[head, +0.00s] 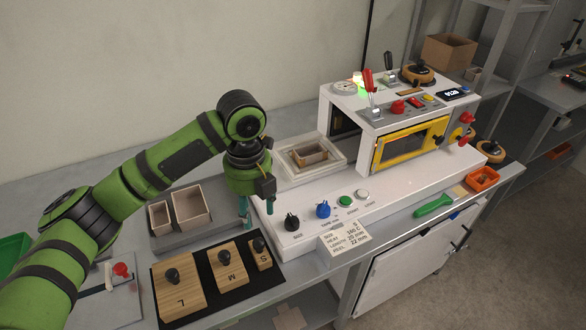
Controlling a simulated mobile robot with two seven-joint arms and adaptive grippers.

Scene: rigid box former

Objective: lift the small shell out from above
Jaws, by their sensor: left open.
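A small open cardboard shell (161,217) stands upright beside a larger shell (193,205) in the grey tray at left. Another small open shell (310,156) sits in the pale square nest (290,172) at the left end of the white machine. My left gripper (256,212) points down with its teal fingers apart and nothing visible between them. It is right of the grey tray and in front of the nest, apart from all of the shells. My right gripper is not in view.
Wooden blocks marked L (178,287), M (226,272) and S (260,252) lie on a black mat in front. The white machine's front (330,212) carries knobs and buttons. A paper card (345,238), green-handled tool (434,205) and orange bin (483,179) are to the right.

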